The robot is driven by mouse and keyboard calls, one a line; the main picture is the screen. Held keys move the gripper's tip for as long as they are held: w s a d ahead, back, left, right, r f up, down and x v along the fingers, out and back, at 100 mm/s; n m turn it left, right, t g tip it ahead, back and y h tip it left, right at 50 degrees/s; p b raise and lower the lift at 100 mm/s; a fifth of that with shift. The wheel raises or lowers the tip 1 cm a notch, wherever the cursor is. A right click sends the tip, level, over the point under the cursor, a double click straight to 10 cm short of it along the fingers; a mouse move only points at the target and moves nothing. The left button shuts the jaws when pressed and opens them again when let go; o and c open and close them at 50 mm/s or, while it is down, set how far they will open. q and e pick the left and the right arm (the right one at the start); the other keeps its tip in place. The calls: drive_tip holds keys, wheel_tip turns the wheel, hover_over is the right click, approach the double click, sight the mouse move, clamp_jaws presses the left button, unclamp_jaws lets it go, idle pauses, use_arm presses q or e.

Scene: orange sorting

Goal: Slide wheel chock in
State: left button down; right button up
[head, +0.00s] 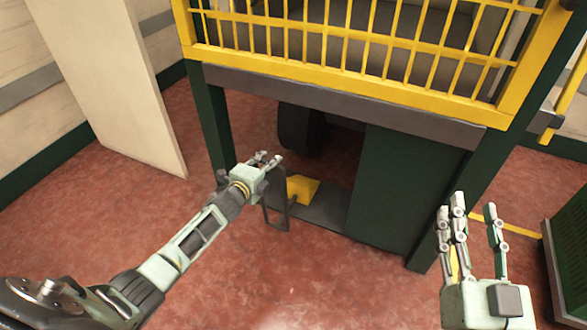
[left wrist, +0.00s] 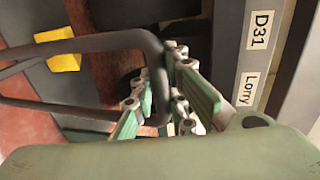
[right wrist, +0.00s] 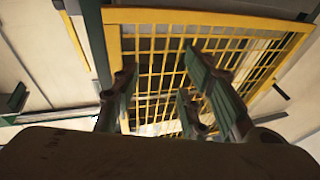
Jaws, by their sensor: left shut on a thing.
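The yellow wheel chock (head: 302,188) sits on a grey plate (head: 325,208) in the opening under the yellow-railed structure. A dark looped handle (head: 286,215) stands at the plate's near left side. My left gripper (head: 269,160) is shut on the top of this handle. In the left wrist view the handle bar (left wrist: 90,43) passes between the fingers, and the chock (left wrist: 58,49) shows at upper left. A dark wheel (head: 297,130) is behind the chock, with a gap visible between them. My right gripper (head: 472,213) is open and empty, raised at the right.
A green panel (head: 400,190) closes the right side of the opening. A dark green post (head: 217,118) stands at its left. Signs reading "D31" (left wrist: 260,30) and "Lorry" (left wrist: 249,88) show in the left wrist view. The red floor in front is clear. A green slatted unit (head: 570,245) stands far right.

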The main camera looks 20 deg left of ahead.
use_arm(q)
drive_tip(key=a, duration=0.5)
drive_tip(key=shift+a+f+b, duration=0.15)
drive_tip(key=shift+a+b, duration=0.15)
drive_tip(key=shift+w+a+b, duration=0.15)
drive_tip(key=shift+a+b, duration=0.35)
drive_tip(key=shift+a, duration=2)
use_arm(e)
drive_tip(key=s+r+t+y, duration=0.1)
drive_tip(key=s+r+t, duration=0.2)
drive_tip(key=r, duration=0.4)
drive_tip(key=shift+s+t+y, duration=0.3)
drive_tip(key=shift+s+t, duration=0.05)
drive_tip(key=shift+t, duration=0.35)
drive_tip(key=shift+r, duration=0.1)
use_arm(q)
drive_tip(key=c, duration=1.7)
unclamp_jaws()
drive_tip(key=shift+a, duration=0.1)
